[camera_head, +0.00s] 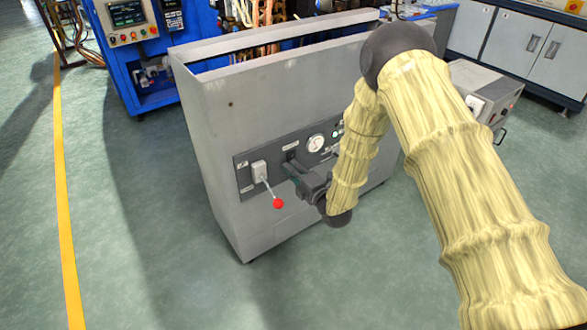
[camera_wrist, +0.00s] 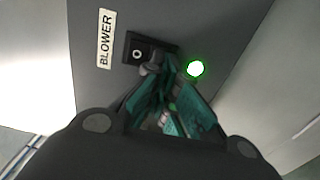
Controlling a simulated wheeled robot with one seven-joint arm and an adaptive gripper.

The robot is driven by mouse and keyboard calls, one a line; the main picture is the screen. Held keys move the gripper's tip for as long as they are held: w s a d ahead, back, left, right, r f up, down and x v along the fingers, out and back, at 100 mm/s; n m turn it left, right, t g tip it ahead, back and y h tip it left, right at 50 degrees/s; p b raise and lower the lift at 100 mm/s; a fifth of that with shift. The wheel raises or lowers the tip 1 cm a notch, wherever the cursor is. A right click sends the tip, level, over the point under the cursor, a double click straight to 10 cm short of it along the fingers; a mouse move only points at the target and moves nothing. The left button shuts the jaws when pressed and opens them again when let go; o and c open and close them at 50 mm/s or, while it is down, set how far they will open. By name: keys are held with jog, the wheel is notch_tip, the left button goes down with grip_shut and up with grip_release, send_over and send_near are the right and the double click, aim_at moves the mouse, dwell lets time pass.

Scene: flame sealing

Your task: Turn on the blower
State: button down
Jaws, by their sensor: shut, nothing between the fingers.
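A round lamp (camera_wrist: 195,68) near the switch glows bright green. My gripper (camera_wrist: 163,84) has teal finger pads, is shut and holds nothing. Its fingertips are at the switch's lower edge and cover part of it; I cannot tell whether they touch. In the head view my gripper (camera_head: 291,170) is at the grey control panel (camera_head: 243,176) on the front of the grey cabinet (camera_head: 225,120); the arm hides part of the panel.
A lever with a red ball (camera_head: 278,203) sticks out left of my gripper. A round gauge (camera_head: 316,143) is on the panel to the right. A blue machine (camera_head: 145,75) stands behind at left, and a grey box (camera_head: 485,85) at right. The green floor at left is clear.

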jog(key=shift+w+a+r, duration=0.1)
jog(key=shift+w+a, duration=0.05)
jog(key=shift+a, duration=0.1)
jog(key=f+p+v, duration=0.1)
jog(key=p+v, duration=0.1)
jog(key=v, duration=1.2)
jog(key=shift+d+f, duration=0.25)
jog(key=shift+f, duration=0.2)
jog(key=s+d+f+m+g+h, duration=0.3)
jog(key=s+d+f+m+h, duration=0.15)
jog(key=s+f+m, duration=0.3)
jog(key=s+d+f+m+g+h, duration=0.3)
jog(key=s+d+f+m, duration=0.3)
jog(key=s+f, duration=0.2)
jog(key=s+d+f+m+g+h, duration=0.1)
jog(key=s+d+m+g, duration=0.2)
jog(key=s, duration=0.6)
jog(key=s+d+f+m+g+h, duration=0.1)
jog(key=s+m+g, duration=0.2)
jog(key=s+m, duration=0.35)
jog(key=s+d+f+m+g+h, duration=0.1)
jog(key=s+d+m+g, duration=0.15)
jog(key=s, duration=0.75)
notch_tip(320, 180, up, 26)
jog(key=p, duration=2.6)
jog(key=shift+s, duration=0.3)
